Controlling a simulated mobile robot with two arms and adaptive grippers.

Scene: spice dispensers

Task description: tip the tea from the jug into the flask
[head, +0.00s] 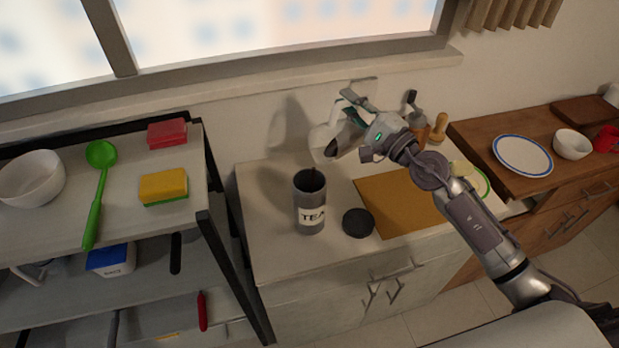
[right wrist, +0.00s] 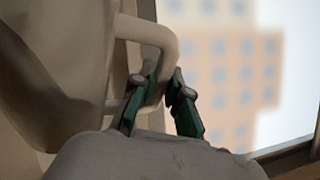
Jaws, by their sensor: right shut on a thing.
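The jug (head: 322,142) is pale, with dark liquid showing in it. It is held tilted in the air, above and slightly behind the flask. The flask (head: 312,213) is a dark grey cylinder labelled TEA, standing upright and open on the counter. I cannot clearly tell whether liquid is running between them. My right gripper (head: 352,117) is shut on the jug's handle. In the right wrist view, the fingers (right wrist: 160,100) close around the handle (right wrist: 158,38), with the jug's body (right wrist: 60,65) at left. My left gripper is not in view.
A round dark lid (head: 357,223) lies right of the flask, beside a brown board (head: 398,207). Bottles and a wooden mill (head: 437,130) stand behind. A shelf rack (head: 205,222) with a sponge, bowl and green ladle is at left. Counter left of the flask is clear.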

